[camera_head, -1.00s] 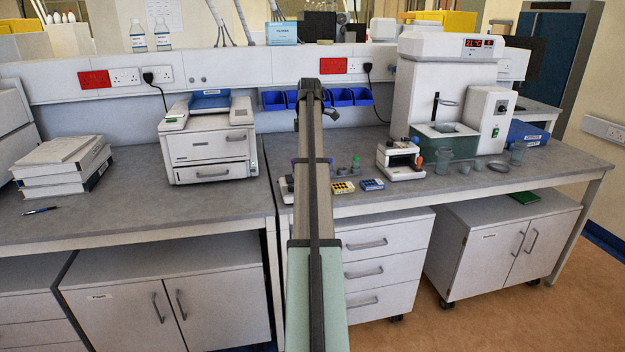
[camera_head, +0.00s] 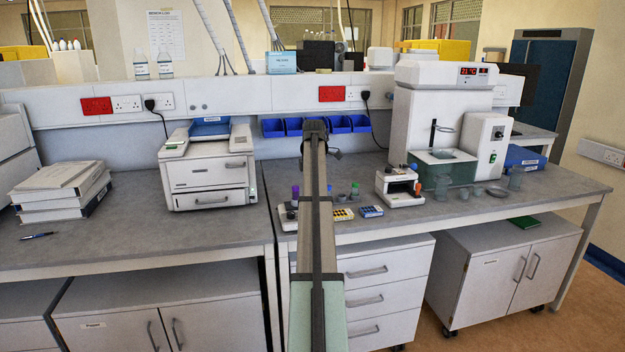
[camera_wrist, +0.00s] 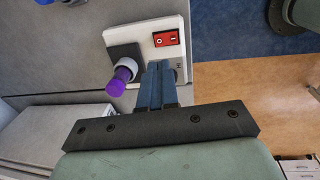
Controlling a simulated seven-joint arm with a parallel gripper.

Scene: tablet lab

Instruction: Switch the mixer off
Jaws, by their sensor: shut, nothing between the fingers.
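In the wrist view, the mixer (camera_wrist: 133,36) is a small white box with a red rocker switch (camera_wrist: 166,39) on its face. My gripper (camera_wrist: 160,66) is shut and empty. Its blue fingertips appear just below the switch and overlap the mixer's edge; I cannot tell whether they touch it. My gripper is hidden there.
Small yellow (camera_head: 342,214) and blue (camera_head: 371,211) racks lie right of my arm. A white device (camera_head: 398,187), several beakers and a water bath (camera_head: 442,168) stand farther right. A printer-like machine (camera_head: 206,170) stands left. The bench front between is clear.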

